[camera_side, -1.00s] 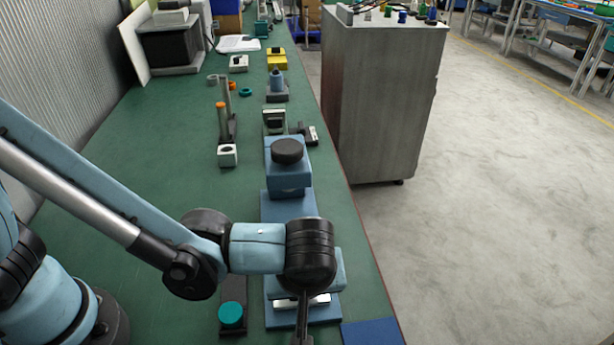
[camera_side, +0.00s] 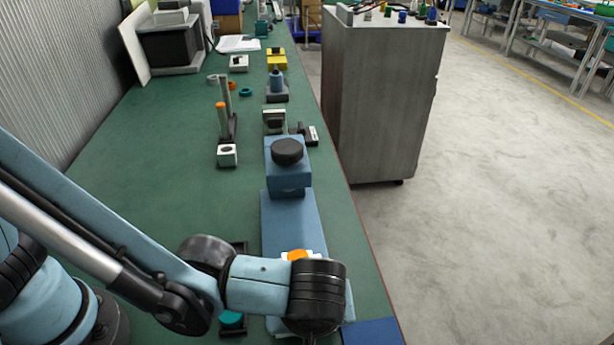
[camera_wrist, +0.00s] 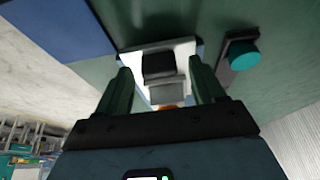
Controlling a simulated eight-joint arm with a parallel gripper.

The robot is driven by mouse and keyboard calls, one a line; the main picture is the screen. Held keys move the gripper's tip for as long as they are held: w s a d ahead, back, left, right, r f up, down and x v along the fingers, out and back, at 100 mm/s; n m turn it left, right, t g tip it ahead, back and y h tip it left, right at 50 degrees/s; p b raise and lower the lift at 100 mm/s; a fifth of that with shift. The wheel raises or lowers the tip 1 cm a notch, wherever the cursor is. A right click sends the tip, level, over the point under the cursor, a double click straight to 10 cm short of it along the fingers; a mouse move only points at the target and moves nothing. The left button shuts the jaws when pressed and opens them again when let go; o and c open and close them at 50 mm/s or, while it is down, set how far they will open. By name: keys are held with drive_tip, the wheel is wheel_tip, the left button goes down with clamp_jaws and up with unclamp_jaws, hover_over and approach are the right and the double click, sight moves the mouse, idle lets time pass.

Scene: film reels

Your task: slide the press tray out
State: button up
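The blue press (camera_side: 285,215) lies along the bench, with a black knob (camera_side: 287,150) on its far end. An orange piece (camera_side: 297,255) shows on it just beyond my wrist. In the wrist view, a pale tray-like plate (camera_wrist: 185,52) carries a black block (camera_wrist: 158,66) with a grey block (camera_wrist: 162,92) against it. An orange bit (camera_wrist: 166,105) shows behind the grey block. My gripper (camera_wrist: 161,80) has its two dark fingers apart, one on each side of these blocks, with gaps visible. In the side view my wrist hides the fingers and the press's near end.
A teal button (camera_wrist: 244,60) on a dark base is beside the plate; it also shows left of my wrist in the side view (camera_side: 231,320). A blue mat (camera_side: 372,332) lies at the bench's near right edge. The green bench (camera_side: 140,170) is clear to the left.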

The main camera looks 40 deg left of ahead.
drive_tip(key=v, duration=0.7)
drive_tip(key=shift+r, duration=0.25)
idle(0.4)
drive_tip(key=w+a+r+m+t+h, duration=0.1)
drive_tip(key=w+a+m, duration=0.1)
drive_tip(key=a, duration=0.7)
drive_tip(key=w+a+r+m+t+h, duration=0.1)
drive_tip(key=a+m, duration=0.3)
drive_tip(key=a, duration=0.5)
drive_tip(key=w+a+r+m+t+h, duration=0.1)
drive_tip(key=w+a+m+t, duration=0.1)
drive_tip(key=a, duration=0.7)
drive_tip(key=shift+w+a+r+m, duration=0.15)
drive_tip(key=shift+w+a+m, duration=0.25)
drive_tip(key=shift+w, duration=0.65)
